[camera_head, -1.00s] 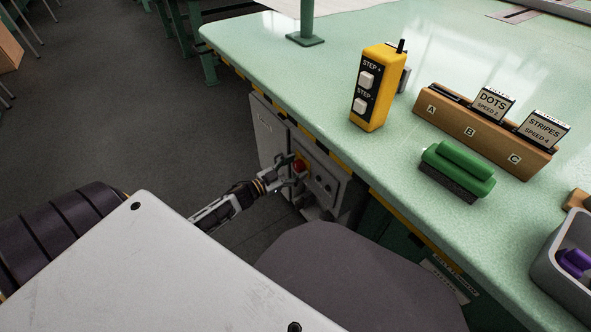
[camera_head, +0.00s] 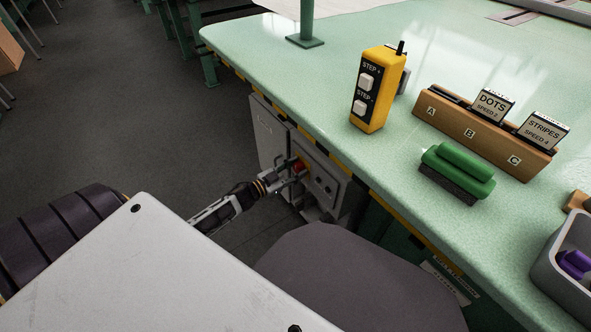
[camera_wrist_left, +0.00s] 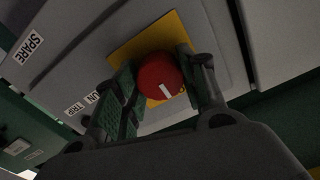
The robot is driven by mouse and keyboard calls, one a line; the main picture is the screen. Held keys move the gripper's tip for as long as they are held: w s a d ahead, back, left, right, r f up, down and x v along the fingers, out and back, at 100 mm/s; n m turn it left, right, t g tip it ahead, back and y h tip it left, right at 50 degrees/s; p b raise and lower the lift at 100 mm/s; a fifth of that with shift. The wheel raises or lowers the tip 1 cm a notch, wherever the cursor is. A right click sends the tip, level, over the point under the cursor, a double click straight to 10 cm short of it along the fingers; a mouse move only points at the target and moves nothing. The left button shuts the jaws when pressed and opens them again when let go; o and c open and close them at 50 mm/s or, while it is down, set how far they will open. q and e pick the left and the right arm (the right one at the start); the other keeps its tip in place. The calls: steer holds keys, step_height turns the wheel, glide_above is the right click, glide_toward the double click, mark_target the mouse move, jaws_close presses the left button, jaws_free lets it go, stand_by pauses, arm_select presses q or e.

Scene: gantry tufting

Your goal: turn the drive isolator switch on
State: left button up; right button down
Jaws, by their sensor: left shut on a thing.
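The drive isolator switch (camera_wrist_left: 160,77) is a round red knob with a white mark, set on a yellow plate (camera_wrist_left: 126,52) on a grey panel. In the head view the red knob (camera_head: 298,166) shows on the grey box below the table edge. My left gripper (camera_wrist_left: 158,82) has one finger on each side of the knob and is shut on it. In the head view my left gripper (camera_head: 289,174) reaches the box from the left and partly covers the knob. My right gripper is not in view.
A green table (camera_head: 330,68) overhangs the box. On it stand a yellow pendant (camera_head: 375,90), a wooden card rack (camera_head: 470,133) and a green brush (camera_head: 458,170). Labels reading SPARE (camera_wrist_left: 28,47) and RUN/TRIP are on the panel.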

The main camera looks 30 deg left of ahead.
arm_select(q)
steer(key=shift+m+p, duration=0.3)
steer(key=shift+m, duration=0.1)
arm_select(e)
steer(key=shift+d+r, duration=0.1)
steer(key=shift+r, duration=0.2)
arm_select(q)
steer(key=m+p, duration=0.2)
steer(key=m, duration=0.1)
steer(key=shift+m, duration=0.3)
steer(key=m+p, duration=0.1)
steer(key=m, duration=0.2)
steer(key=shift+m, duration=0.3)
steer(key=m, duration=0.4)
steer(key=shift+f+m+p, duration=0.1)
steer(key=shift+m+p, duration=0.2)
steer(key=shift+p, duration=0.1)
steer(key=m, duration=0.4)
steer(key=shift+m+b, duration=0.3)
steer(key=shift+m, duration=0.3)
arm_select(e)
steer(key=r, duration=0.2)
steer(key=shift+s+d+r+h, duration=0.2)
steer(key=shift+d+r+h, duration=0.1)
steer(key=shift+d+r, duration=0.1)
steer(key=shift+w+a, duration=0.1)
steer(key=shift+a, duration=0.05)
